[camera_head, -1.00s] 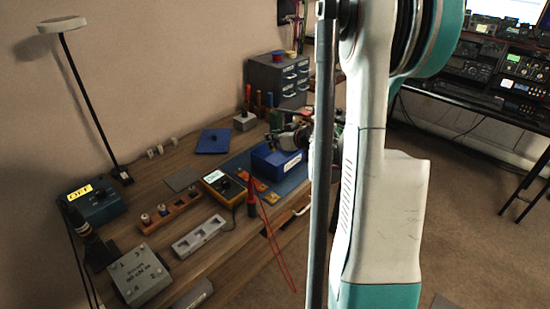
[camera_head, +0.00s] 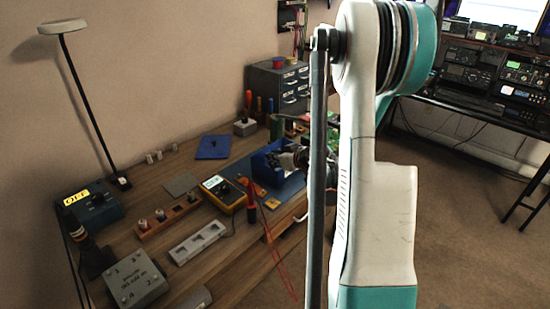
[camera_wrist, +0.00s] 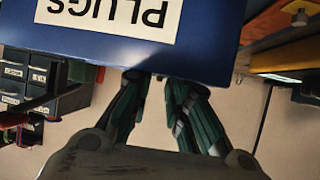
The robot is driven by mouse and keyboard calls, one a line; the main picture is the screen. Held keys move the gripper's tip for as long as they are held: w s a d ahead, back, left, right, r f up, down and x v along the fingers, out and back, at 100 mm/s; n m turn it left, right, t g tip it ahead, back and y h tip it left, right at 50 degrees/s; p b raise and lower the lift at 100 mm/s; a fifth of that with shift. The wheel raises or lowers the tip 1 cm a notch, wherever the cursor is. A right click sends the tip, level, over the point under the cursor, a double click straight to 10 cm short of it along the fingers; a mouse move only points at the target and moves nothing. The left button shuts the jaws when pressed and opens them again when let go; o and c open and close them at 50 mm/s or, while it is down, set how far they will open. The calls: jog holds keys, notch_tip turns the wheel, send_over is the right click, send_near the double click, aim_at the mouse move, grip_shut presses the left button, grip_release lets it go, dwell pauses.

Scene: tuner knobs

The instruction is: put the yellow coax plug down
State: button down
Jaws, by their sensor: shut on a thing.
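My gripper (camera_head: 288,158) is at the blue bin (camera_head: 262,175), over or inside its right part in the head view. In the wrist view the bin (camera_wrist: 215,50) carries an upside-down white label reading PLUGS. There my two green fingers (camera_wrist: 160,84) run up behind the bin's wall, so their tips are hidden. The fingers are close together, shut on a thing. I cannot see the yellow coax plug itself in either view; the bin's wall and my arm hide what is between the tips.
The yellow multimeter (camera_head: 222,193) stands left of the bin, with a red-handled probe (camera_head: 252,197) in front. A grey drawer cabinet (camera_head: 278,88) stands at the back. A wooden rack (camera_head: 168,217) and a grey tray (camera_head: 198,243) lie further left. My arm hides the table's right side.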

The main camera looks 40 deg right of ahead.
jog(key=shift+f, duration=0.35)
jog(key=c, duration=1.5)
grip_release()
jog(key=shift+r, duration=0.45)
jog(key=shift+p+v, duration=1.9)
jog(key=shift+v, duration=4.2)
jog(key=shift+w, duration=0.1)
